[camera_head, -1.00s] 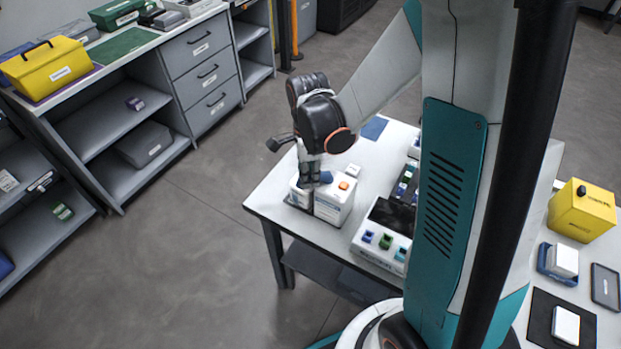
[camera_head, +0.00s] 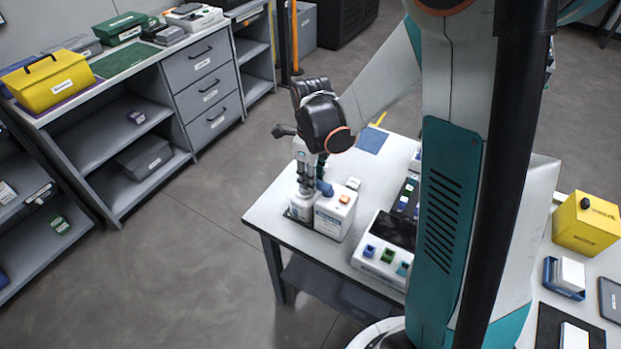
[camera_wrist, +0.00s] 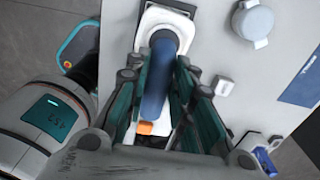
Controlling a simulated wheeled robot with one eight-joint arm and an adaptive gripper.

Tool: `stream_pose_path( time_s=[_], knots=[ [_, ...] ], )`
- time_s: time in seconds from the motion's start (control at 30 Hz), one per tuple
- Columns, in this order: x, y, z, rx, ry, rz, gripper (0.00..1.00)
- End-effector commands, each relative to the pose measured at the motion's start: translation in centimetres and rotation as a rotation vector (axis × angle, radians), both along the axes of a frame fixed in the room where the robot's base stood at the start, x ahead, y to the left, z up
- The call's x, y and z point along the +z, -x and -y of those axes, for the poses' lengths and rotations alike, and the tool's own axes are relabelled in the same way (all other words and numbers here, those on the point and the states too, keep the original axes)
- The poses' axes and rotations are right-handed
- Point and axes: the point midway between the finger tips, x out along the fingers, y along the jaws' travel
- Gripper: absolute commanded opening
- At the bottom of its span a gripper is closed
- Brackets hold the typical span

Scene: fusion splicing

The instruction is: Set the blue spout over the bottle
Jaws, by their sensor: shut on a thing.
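In the wrist view the long blue spout (camera_wrist: 157,82) lies between the fingers of my gripper (camera_wrist: 158,70). I cannot tell whether the spout touches a bottle.
On the table (camera_head: 268,207), a splicer-like device (camera_head: 380,262) with coloured parts stands right of the bottles. A small white box (camera_head: 353,183) and a blue mat (camera_head: 371,140) lie behind. A yellow container (camera_head: 584,222) stands at the far right. The table's left corner is clear.

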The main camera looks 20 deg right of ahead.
Motion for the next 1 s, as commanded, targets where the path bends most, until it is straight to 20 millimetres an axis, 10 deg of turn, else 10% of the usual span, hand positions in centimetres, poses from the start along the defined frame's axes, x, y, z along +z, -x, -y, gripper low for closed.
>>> stream_pose_path(
  time_s=[0.47, 0.5, 0.6, 1.0],
  knots=[
    [0.01, -0.07, 0.06, -0.015, 0.000, 0.000, 0.00],
    [0.01, -0.07, 0.06, -0.015, 0.000, 0.000, 0.25],
    [0.01, -0.07, 0.06, -0.015, 0.000, 0.000, 0.43],
    [0.38, -0.06, 0.06, -0.014, 0.000, 0.000, 0.43]
  ],
)
